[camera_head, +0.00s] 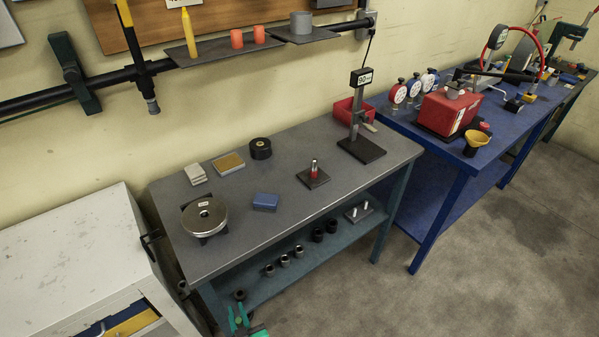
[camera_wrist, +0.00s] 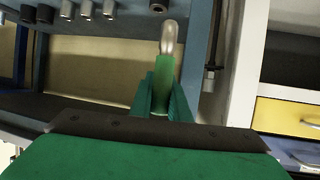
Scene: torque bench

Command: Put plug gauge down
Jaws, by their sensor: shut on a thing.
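My gripper (camera_wrist: 163,105) has green fingers, closed on a slim thing that I take to be the plug gauge (camera_wrist: 168,40). In the head view my gripper (camera_head: 240,322) shows at the bottom edge, in front of the bench's lower shelf and below the grey top. The held gauge is too small to make out there.
The grey bench top (camera_head: 255,238) has clear room at its front and centre. It carries a round metal plate (camera_head: 204,216), a blue block (camera_head: 265,201) and a gauge stand (camera_head: 360,148). Several sockets (camera_head: 284,261) stand on the lower shelf. A white cabinet (camera_head: 75,265) stands at left.

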